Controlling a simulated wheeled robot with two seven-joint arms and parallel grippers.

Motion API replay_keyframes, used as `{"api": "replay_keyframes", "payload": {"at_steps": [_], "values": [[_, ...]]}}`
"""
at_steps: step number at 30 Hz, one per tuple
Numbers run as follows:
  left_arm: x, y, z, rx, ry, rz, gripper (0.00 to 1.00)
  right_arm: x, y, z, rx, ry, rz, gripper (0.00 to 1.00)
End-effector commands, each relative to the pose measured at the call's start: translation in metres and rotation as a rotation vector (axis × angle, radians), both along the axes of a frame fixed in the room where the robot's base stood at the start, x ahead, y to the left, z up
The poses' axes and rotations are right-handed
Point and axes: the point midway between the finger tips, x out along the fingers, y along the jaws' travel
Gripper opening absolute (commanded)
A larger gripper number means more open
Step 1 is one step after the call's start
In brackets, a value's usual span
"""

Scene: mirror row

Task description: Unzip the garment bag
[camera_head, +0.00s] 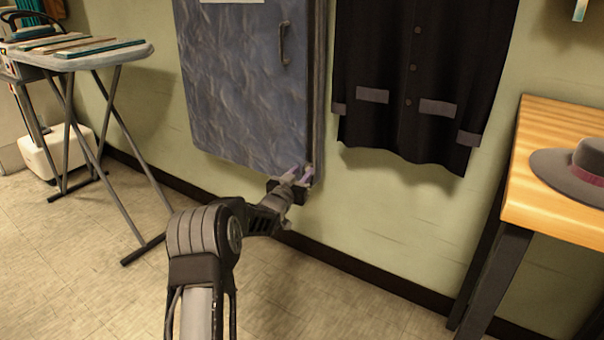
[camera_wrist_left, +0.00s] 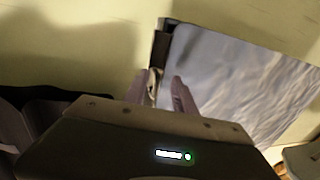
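The garment bag (camera_head: 240,85) is a blue-grey, wrinkled panel hanging on the wall in the head view, with a dark right edge and a handle (camera_head: 283,43) high on that side. My left gripper (camera_head: 299,175) is at its lower right corner. In the left wrist view, the bag (camera_wrist_left: 235,85) lies to the right, and the two fingers of my left gripper (camera_wrist_left: 158,82) stand apart. A small metal piece, apparently the zip pull (camera_wrist_left: 153,82), shows between them, nearer the left finger. Contact with it cannot be made out. My right gripper is not in view.
A dark jacket (camera_head: 420,75) hangs right of the bag. A wooden table (camera_head: 550,130) with a grey hat (camera_head: 575,172) stands at the right. An ironing board (camera_head: 75,58) stands at the left. The floor before the bag is clear apart from my arm.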

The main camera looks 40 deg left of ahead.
Motion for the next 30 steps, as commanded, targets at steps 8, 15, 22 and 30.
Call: {"api": "replay_keyframes", "payload": {"at_steps": [8,15,22,30], "values": [[0.001,-0.002,0.000,-0.001,-0.001,-0.003,0.30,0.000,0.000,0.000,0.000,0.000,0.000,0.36],[-0.002,-0.003,0.001,-0.001,-0.001,-0.005,0.30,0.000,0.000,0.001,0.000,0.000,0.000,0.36],[-0.024,-0.007,0.003,-0.002,0.000,-0.002,0.30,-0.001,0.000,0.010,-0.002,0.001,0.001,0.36],[-0.065,-0.015,0.002,-0.002,0.000,-0.002,0.30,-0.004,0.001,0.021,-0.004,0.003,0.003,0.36]]}}
